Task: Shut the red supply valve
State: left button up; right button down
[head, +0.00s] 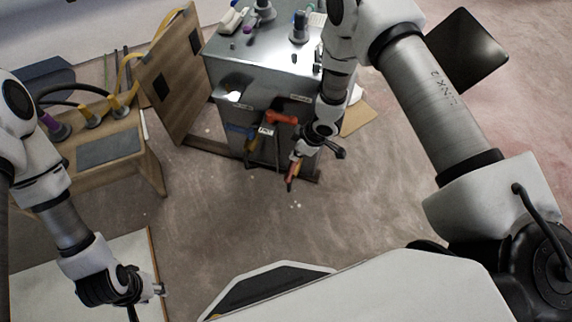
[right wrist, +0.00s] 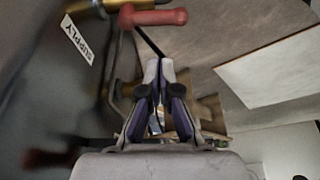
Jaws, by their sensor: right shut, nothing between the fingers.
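A grey metal cabinet (head: 262,80) stands at the back centre. The right wrist view shows a red handle (right wrist: 152,17) at the top, beside brass fittings (right wrist: 88,8) and a "SUPPLY" label (right wrist: 78,40). I cannot tell whether the valve is open. My right gripper (right wrist: 160,64) is shut and empty, its fingertips below the red handle and apart from it. My left gripper (head: 160,289) hangs at the lower left, away from the cabinet; its finger gap is unclear.
A second, dark red handle (right wrist: 48,158) is blurred at the lower left of the right wrist view. A wooden panel (head: 172,75) leans left of the cabinet, beside a wooden bench (head: 142,165) with hoses. Small things stand on the cabinet top. The floor in front is clear.

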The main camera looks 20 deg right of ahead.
aim_at(291, 170)
pick_arm(q)
notch_tip(291, 170, down, 3)
jog(key=b, duration=0.3)
jog(key=shift+f, duration=0.2)
pick_arm(e)
jog(key=x, duration=1)
pick_arm(q)
jog(key=shift+s, duration=0.1)
